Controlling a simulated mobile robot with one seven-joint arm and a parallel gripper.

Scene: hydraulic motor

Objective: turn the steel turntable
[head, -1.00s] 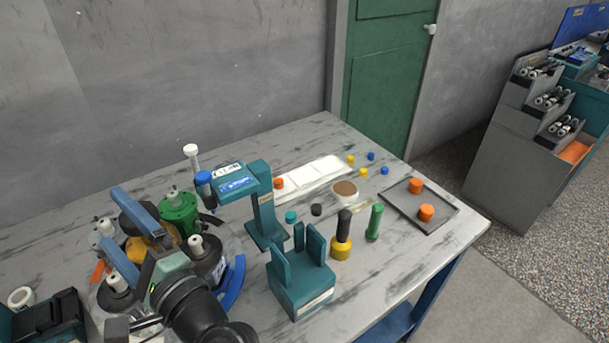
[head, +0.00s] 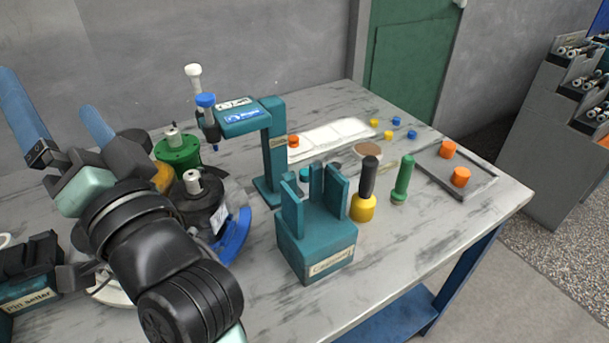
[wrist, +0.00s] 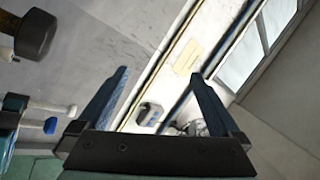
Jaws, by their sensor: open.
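The steel turntable (head: 110,292) is at the left of the table in the head view, mostly hidden behind my arm; only a pale strip of its rim shows. A green motor part (head: 178,150) and a dark one (head: 200,203) stand on it, with a yellow one (head: 163,180) partly hidden. A blue curved piece (head: 234,238) sits at its right edge. My gripper (head: 45,90) is open and empty, its blue fingers raised above the turntable and apart from it. In the wrist view my gripper (wrist: 160,74) has nothing between its fingers; the turntable is not clearly seen there.
A teal press stand (head: 274,150) and teal slotted block (head: 316,245) stand right of the turntable. A yellow-and-black tool (head: 364,195), green tool (head: 402,180) and grey tray (head: 450,172) are further right. The front right table is clear.

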